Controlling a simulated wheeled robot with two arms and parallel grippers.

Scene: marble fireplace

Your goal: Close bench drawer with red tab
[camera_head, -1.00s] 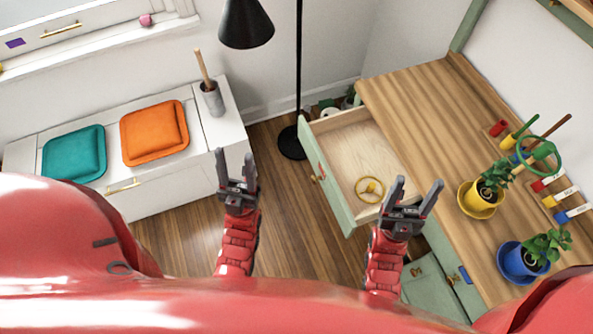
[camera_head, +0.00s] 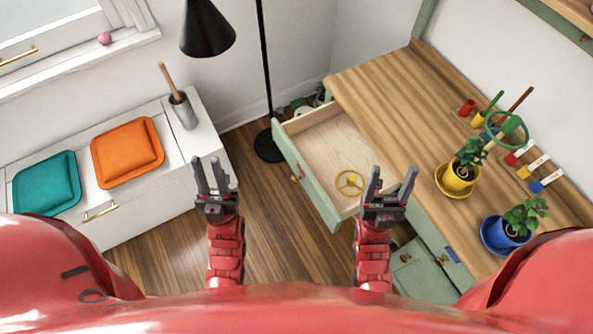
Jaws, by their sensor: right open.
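The green bench drawer (camera_head: 304,181) with a red tab (camera_head: 295,168) and a brass knob on its front is pulled out from the wooden-topped bench (camera_head: 400,100). A yellow ring-shaped object (camera_head: 349,183) lies inside it near the front corner. My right gripper (camera_head: 390,182) is open, with its fingers spread. It appears over the near side of the drawer in the picture; I cannot tell whether it touches. My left gripper (camera_head: 211,172) is open and empty, over the floor edge by the white bench, left of the drawer front.
A black floor lamp (camera_head: 264,90) stands behind the drawer. A white bench (camera_head: 185,150) with teal (camera_head: 47,184) and orange (camera_head: 127,152) cushions is at left. Potted plants in yellow (camera_head: 459,176) and blue (camera_head: 507,234) pots stand on the wooden top. Floor (camera_head: 262,235) between is clear.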

